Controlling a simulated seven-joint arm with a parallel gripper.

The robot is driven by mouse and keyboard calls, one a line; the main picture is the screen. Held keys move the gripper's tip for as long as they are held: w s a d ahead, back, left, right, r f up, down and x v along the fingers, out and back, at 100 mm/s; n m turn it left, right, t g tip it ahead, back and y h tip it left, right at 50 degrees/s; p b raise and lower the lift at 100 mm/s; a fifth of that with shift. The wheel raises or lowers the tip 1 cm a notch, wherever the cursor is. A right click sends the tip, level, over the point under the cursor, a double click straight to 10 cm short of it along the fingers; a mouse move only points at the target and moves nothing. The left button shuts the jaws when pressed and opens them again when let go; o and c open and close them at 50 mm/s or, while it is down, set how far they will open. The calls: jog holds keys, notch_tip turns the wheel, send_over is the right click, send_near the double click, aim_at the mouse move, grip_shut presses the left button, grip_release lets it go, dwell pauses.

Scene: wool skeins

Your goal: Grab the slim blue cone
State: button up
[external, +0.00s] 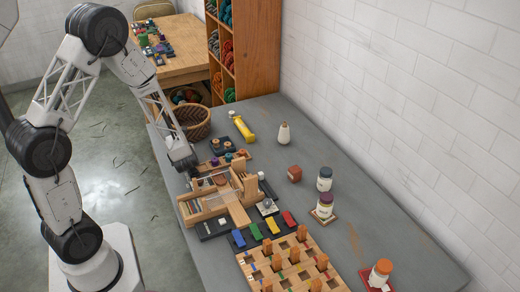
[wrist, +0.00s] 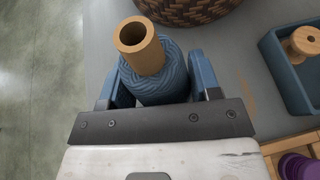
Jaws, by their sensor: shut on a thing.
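The slim blue cone (wrist: 165,85) shows in the wrist view as blue yarn wound on a tan hollow core, its open end facing the camera. My gripper (wrist: 156,82) is shut on it, with one blue finger on each side of the yarn. In the external view my gripper (external: 186,166) is low over the table's left edge, and I cannot make out the cone there. The lower part of the cone is hidden by the gripper's dark crossbar in the wrist view.
A woven basket (wrist: 190,8) is just beyond the cone. A blue tray (wrist: 275,75) with a wooden spool (wrist: 302,43) is to the right. Wooden racks (external: 207,200) crowd the area beside my gripper; the grey table (external: 330,130) is clearer toward the wall.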

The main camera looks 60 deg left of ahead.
jog(key=shift+r, duration=0.25)
jog(key=shift+r, duration=0.8)
jog(key=shift+s+d+r, duration=0.1)
jog(key=shift+s+r, duration=0.05)
jog(key=shift+r, duration=0.65)
jog(key=s+d+r, duration=0.1)
jog(key=s+d, duration=0.8)
jog(key=s, duration=0.3)
jog(key=shift+d+r, duration=0.15)
jog(key=shift+d, duration=0.2)
jog(key=shift+s, duration=0.1)
